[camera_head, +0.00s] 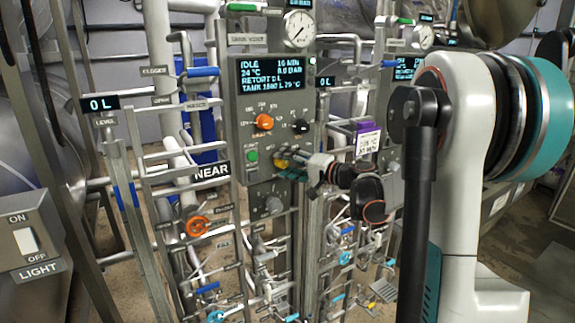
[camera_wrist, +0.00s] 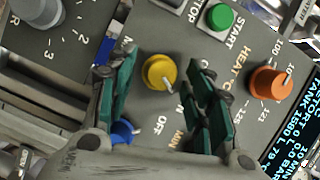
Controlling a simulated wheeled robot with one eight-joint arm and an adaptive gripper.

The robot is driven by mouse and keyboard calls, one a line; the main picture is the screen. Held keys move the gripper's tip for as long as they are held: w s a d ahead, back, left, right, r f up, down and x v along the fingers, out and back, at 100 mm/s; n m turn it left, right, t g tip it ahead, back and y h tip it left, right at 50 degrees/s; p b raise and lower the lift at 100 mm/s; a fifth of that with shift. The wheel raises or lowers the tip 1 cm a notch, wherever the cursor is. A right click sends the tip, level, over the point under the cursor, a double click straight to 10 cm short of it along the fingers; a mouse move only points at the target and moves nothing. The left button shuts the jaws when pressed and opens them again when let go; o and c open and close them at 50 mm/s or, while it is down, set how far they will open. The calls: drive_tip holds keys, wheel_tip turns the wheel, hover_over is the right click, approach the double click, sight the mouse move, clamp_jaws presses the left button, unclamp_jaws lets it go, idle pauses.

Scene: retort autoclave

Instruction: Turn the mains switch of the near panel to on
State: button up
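The mains switch is a round yellow knob (camera_wrist: 158,72) with a pale pointer mark, on the grey near panel (camera_head: 243,95). In the head view my gripper (camera_head: 294,167) is at the lower part of the panel, and largely hides the switch. The switch's ON label is not readable.
Close by are a green START button (camera_wrist: 219,17), an orange heat knob (camera_wrist: 271,82) and a blue part (camera_wrist: 122,131) by the left finger. In the head view, pipes and valves, including an orange handwheel (camera_head: 197,226), crowd below. A light switch (camera_head: 27,240) is at left.

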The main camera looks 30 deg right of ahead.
drive_tip(key=v, duration=1.2)
drive_tip(key=shift+o, duration=0.5)
drive_tip(key=shift+r, duration=0.1)
idle(2.9)
